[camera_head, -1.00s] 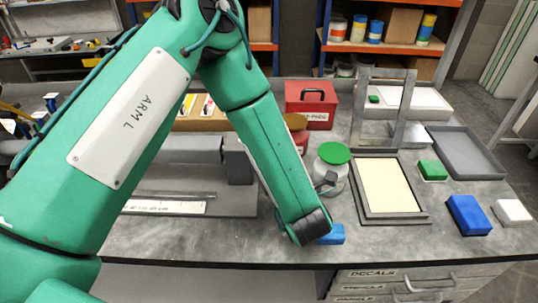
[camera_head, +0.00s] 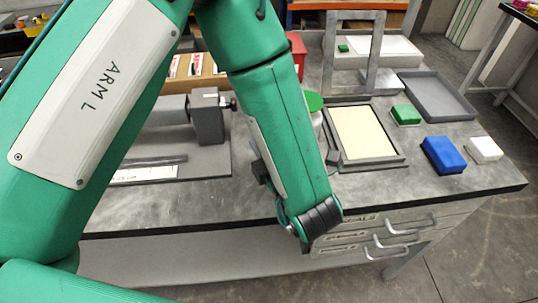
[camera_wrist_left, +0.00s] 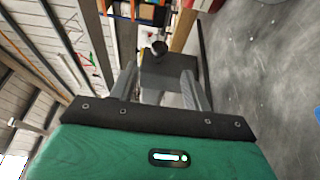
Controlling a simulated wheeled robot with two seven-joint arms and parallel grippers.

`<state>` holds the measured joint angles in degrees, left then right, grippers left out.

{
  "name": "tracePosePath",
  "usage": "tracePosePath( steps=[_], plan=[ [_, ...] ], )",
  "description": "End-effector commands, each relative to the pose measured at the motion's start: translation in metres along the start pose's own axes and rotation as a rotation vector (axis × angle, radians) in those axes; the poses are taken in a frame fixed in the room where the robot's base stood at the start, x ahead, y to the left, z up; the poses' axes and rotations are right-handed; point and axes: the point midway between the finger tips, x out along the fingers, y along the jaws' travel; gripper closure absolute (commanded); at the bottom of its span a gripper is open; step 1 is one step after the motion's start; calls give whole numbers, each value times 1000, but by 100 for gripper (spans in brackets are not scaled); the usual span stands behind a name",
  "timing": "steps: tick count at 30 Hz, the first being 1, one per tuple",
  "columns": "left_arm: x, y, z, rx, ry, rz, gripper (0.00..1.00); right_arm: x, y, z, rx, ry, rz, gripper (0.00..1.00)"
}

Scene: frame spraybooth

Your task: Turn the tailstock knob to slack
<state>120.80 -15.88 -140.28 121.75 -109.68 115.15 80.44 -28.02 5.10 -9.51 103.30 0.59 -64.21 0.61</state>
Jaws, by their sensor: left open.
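The tailstock (camera_head: 208,118) is a grey block at the right end of the grey fixture on the bench. Its small dark knob (camera_head: 233,103) sticks out of its right side in the head view. In the left wrist view the grey tailstock block (camera_wrist_left: 168,72) lies ahead, with the dark round knob (camera_wrist_left: 158,47) on it. My left gripper (camera_wrist_left: 157,76) is open and empty. Its two grey fingers stand either side of the block's image, apparently short of the knob. In the head view my left arm largely hides this gripper. My right gripper is not in view.
A green-lidded jar (camera_head: 314,103) stands right of the tailstock, partly behind my arm. A framed screen (camera_head: 361,134), a green block (camera_head: 405,115), a blue block (camera_head: 443,155), a white block (camera_head: 485,149) and a grey tray (camera_head: 437,97) lie further right. Drawers sit below the front edge.

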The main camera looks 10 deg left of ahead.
Motion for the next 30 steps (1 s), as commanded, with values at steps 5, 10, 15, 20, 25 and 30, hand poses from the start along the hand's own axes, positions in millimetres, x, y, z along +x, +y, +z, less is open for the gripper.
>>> tracePosePath(
  steps=[5, 10, 15, 20, 25, 30],
  plan=[
    [-24, -2, 1, -1, -4, 2, 51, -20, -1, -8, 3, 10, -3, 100],
    [-41, -1, 0, 0, -2, 2, 51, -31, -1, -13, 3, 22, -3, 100],
    [-46, 0, 0, -1, 0, 0, 51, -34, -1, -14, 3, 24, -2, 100],
    [-46, 0, 0, 0, 0, 0, 51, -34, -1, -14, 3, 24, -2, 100],
    [-46, 0, 0, 0, 0, 0, 51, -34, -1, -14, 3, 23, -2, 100],
    [-46, 6, 0, 0, 0, 0, 51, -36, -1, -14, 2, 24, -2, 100]
  ],
)
